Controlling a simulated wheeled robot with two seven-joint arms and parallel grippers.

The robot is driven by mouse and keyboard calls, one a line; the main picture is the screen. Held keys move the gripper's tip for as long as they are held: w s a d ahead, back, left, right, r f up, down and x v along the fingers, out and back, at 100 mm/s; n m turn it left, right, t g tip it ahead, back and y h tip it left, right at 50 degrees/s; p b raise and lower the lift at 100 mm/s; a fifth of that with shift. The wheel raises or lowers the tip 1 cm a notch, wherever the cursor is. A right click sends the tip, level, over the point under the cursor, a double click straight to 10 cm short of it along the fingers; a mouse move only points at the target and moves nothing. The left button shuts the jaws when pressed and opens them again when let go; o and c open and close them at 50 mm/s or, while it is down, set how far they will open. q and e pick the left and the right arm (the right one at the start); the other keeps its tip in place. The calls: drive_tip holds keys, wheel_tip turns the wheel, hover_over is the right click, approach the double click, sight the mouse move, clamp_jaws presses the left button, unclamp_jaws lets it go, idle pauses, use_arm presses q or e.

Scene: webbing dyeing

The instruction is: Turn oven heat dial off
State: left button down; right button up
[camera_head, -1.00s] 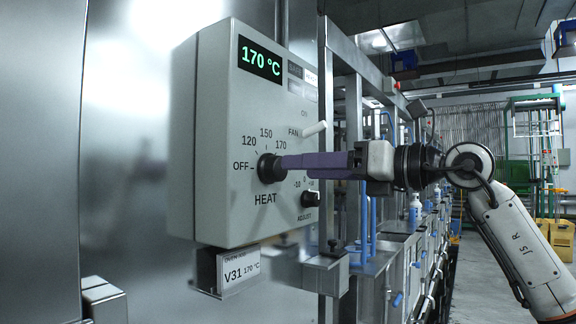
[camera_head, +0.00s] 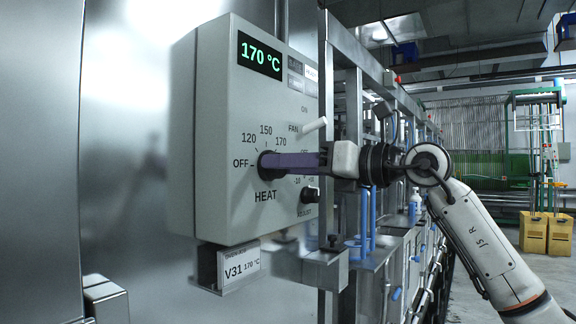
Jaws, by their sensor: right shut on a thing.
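The grey oven control box (camera_head: 215,150) hangs on the steel wall, its face turned right. Its green display (camera_head: 260,56) reads 170 °C. The black heat dial (camera_head: 266,165) sits low on the face, with OFF, 120, 150 and 170 marked around it. My right gripper (camera_head: 278,163) comes in from the right with its purple fingers shut on the dial. The fingers hide part of the dial, and I cannot tell which mark it points to. My left gripper is not in view.
A white fan lever (camera_head: 314,126) sticks out above my right gripper, and a small black adjust knob (camera_head: 309,195) sits just below it. A V31 label (camera_head: 241,268) hangs under the box. Yellow bins (camera_head: 547,234) stand far right.

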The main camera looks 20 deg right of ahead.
use_arm(q)
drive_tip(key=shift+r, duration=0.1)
drive_tip(key=p, duration=0.1)
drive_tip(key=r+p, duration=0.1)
drive_tip(key=p, duration=0.1)
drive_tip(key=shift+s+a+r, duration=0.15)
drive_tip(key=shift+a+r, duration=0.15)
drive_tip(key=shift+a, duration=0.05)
use_arm(e)
drive_tip(key=n, duration=2.6)
drive_tip(key=shift+s+f+n, duration=0.1)
drive_tip(key=shift+f+n, duration=0.1)
drive_tip(key=shift+n, duration=0.2)
drive_tip(key=o, duration=1)
drive_tip(key=shift+o, duration=0.2)
